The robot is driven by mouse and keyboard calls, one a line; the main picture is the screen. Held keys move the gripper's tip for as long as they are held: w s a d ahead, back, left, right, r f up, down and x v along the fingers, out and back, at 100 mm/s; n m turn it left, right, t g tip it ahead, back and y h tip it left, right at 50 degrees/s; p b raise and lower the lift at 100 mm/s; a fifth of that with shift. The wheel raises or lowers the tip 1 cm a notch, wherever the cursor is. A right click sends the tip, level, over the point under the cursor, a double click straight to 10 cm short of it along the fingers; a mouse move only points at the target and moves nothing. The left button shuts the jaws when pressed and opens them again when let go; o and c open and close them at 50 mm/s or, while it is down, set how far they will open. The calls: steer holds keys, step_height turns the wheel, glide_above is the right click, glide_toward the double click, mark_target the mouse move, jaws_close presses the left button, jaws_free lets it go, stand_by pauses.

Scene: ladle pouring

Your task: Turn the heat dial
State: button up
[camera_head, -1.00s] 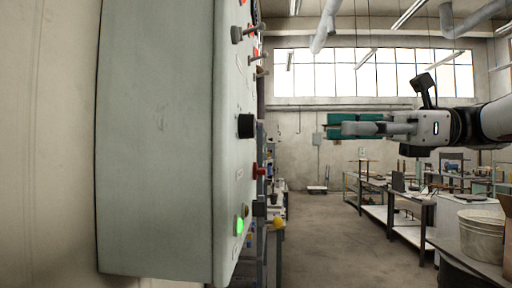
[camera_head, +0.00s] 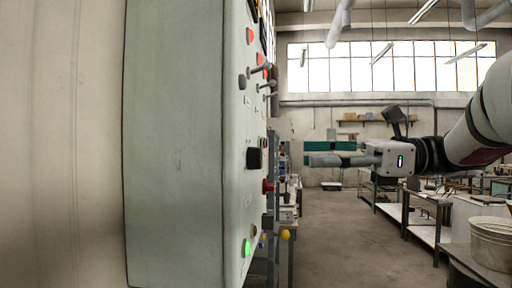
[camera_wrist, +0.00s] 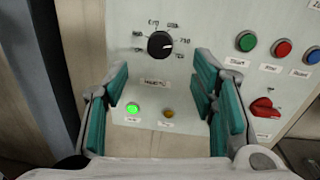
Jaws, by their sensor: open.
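The heat dial is a round black knob (camera_wrist: 160,45) with a pale pointer mark, on a grey-green control panel (camera_wrist: 210,20). Printed numbers ring it, and a label plate sits below it. In the head view the knob (camera_head: 254,158) sticks out from the panel's right-hand face. My gripper (camera_head: 306,154) is to the right of the knob, pointing at the panel, with a gap between. In the wrist view my gripper (camera_wrist: 162,75) is open and empty, its teal-padded fingers well apart on either side below the knob. Nothing touches the dial.
A lit green lamp (camera_wrist: 133,108) and an amber lamp (camera_wrist: 168,113) sit below the dial. Push buttons (camera_wrist: 283,48) and a red rotary switch (camera_wrist: 263,107) are to the right. Toggle levers (camera_head: 259,70) stick out above the knob. Workbenches (camera_head: 420,215) stand behind, with open floor between.

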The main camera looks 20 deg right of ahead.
mark_target(255, 158)
steer(key=shift+w+a+p, duration=0.1)
steer(key=shift+a+p, duration=0.15)
steer(key=shift+p, duration=0.45)
steer(key=p+x, duration=0.1)
steer(key=x, duration=0.7)
steer(key=shift+w+p, duration=0.2)
steer(key=shift+p, duration=0.15)
steer(key=shift+a+f, duration=0.1)
steer(key=shift+a, duration=0.05)
steer(key=shift+c, duration=0.2)
steer(key=c, duration=1.1)
